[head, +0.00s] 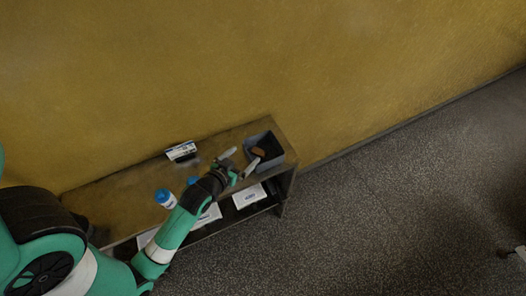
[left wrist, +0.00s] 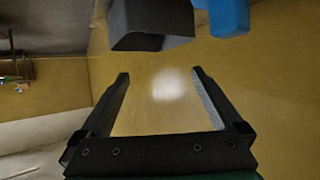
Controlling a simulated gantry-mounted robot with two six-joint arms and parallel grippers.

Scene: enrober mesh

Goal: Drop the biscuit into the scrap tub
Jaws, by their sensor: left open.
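A grey-blue tub (head: 278,157) stands at the right end of the shelf top in the head view. A small brown piece, which looks like the biscuit (head: 259,152), shows within the tub's outline; whether it rests on the bottom is too small to tell. My left gripper (head: 240,160) is at the tub's left side, fingers apart, with one finger close to the brown piece. In the left wrist view the left gripper (left wrist: 161,74) is open with nothing between its fingers.
A white bottle with a blue cap (head: 165,198) and a small white sign (head: 181,151) stand left on the shelf top (head: 118,188). White labelled boxes (head: 250,196) sit on the lower shelf.

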